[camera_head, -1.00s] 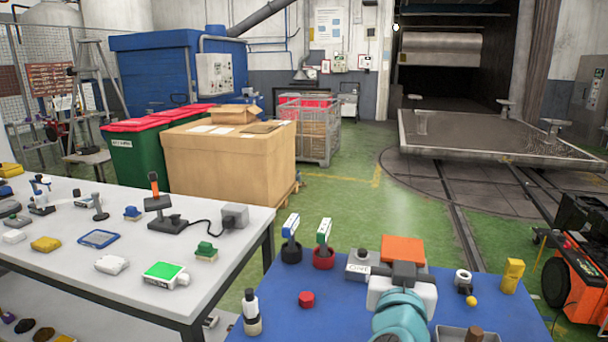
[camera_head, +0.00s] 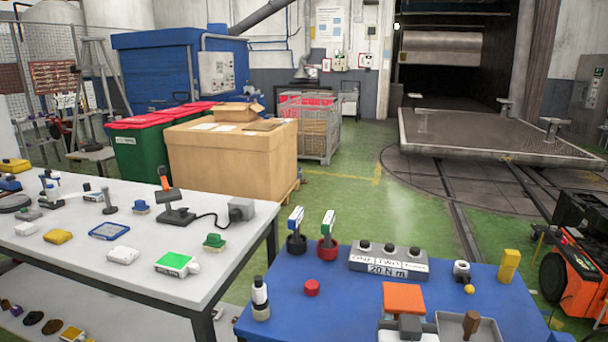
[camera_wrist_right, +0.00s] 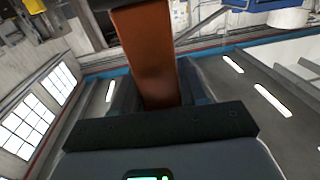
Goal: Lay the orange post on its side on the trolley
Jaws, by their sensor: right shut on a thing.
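The orange post (camera_head: 404,298) shows its orange face near the front edge of the blue-topped surface (camera_head: 340,300), which I take to be the trolley. My right gripper (camera_head: 408,322) is shut on it. In the right wrist view the post (camera_wrist_right: 148,58) stands out lengthwise from between the fingers (camera_wrist_right: 155,100). I cannot tell from the head view whether the post touches the blue top. My left gripper is not in view.
A grey box marked 20 N m (camera_head: 388,260) lies behind the post. A grey tray (camera_head: 448,318) is just right of my gripper. A red knob (camera_head: 312,287), a dark-capped bottle (camera_head: 260,298) and a yellow block (camera_head: 509,262) stand around.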

